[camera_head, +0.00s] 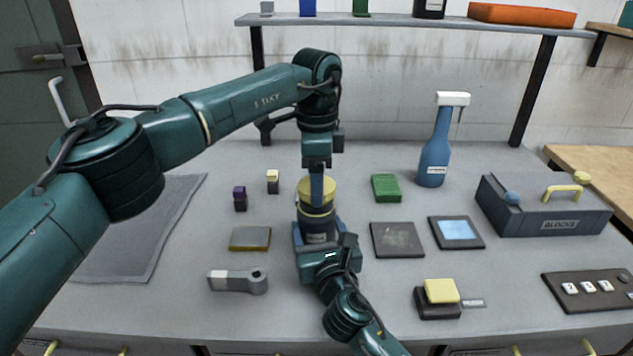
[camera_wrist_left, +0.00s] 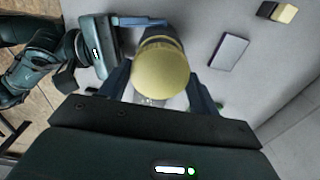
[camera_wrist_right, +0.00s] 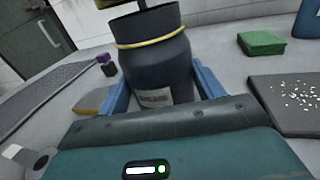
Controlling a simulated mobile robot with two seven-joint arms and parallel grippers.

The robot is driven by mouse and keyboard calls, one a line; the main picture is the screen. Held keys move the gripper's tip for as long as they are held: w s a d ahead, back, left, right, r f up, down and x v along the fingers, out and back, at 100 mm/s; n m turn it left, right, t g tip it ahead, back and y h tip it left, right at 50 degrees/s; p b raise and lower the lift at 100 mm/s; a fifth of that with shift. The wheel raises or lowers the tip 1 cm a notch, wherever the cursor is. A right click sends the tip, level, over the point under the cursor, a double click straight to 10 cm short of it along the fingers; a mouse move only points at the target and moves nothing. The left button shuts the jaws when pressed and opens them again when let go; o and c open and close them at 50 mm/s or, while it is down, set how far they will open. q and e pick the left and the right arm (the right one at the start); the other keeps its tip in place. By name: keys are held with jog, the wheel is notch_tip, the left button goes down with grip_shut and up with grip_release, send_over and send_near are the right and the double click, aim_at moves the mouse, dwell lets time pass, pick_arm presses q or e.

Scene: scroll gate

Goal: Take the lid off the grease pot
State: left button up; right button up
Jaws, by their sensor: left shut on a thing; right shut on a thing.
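The grease pot (camera_head: 317,230) is a dark, labelled jar standing on the grey bench in the head view. A yellow ring circles its neck in the right wrist view (camera_wrist_right: 158,65). The round yellow lid (camera_head: 318,190) is at its top and fills the middle of the left wrist view (camera_wrist_left: 161,70). My left gripper (camera_head: 317,188) reaches down from above and is shut on the lid. My right gripper (camera_head: 319,240) is shut around the pot's body from the front.
A blue bottle (camera_head: 435,145), green block (camera_head: 386,187) and blocks box (camera_head: 545,212) stand to the right. Dark pads (camera_head: 397,240) lie near the pot. A grey metal piece (camera_head: 238,281) lies front left. A shelf (camera_head: 400,20) runs above the back.

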pick_arm(q)
jog(key=shift+r, duration=0.1)
jog(key=shift+r, duration=1.95)
pick_arm(e)
jog(key=o, duration=2)
jog(key=shift+c, duration=0.2)
pick_arm(q)
jog(key=shift+r, duration=0.1)
pick_arm(e)
jog(key=v, duration=1.2)
